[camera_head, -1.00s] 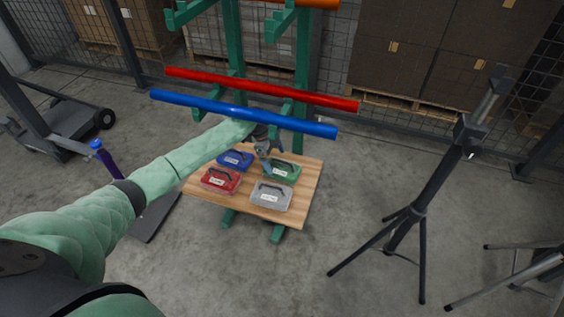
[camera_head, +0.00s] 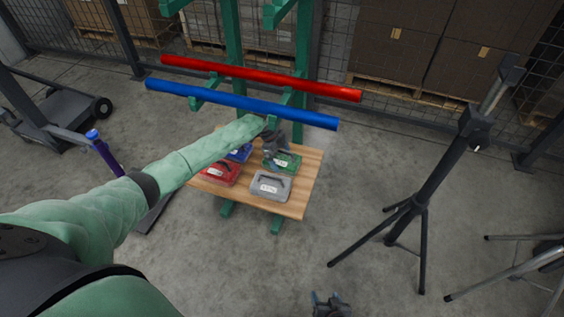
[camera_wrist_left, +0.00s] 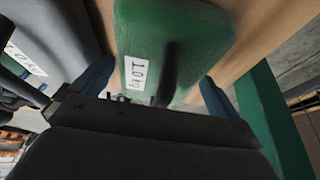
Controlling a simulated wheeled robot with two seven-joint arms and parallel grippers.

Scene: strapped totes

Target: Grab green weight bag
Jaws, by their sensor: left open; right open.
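The green weight bag (camera_head: 287,162) lies on the wooden board at its back right, with a dark handle and a white label. My left gripper (camera_head: 270,160) is open, right over the bag's left part. In the left wrist view the green bag (camera_wrist_left: 190,30) fills the upper middle, label and dark handle showing. The open fingers of my left gripper (camera_wrist_left: 155,85) stand on either side of the handle; I cannot tell whether they touch the bag. My right gripper (camera_head: 328,300) is open and empty at the bottom edge of the head view, far from the board.
Red (camera_head: 220,172), blue (camera_head: 240,153) and grey (camera_head: 270,186) bags share the wooden board (camera_head: 295,208). Blue (camera_head: 240,103) and red (camera_head: 260,77) bars cross the green rack just behind. A black tripod (camera_head: 425,190) stands right, with clear floor between.

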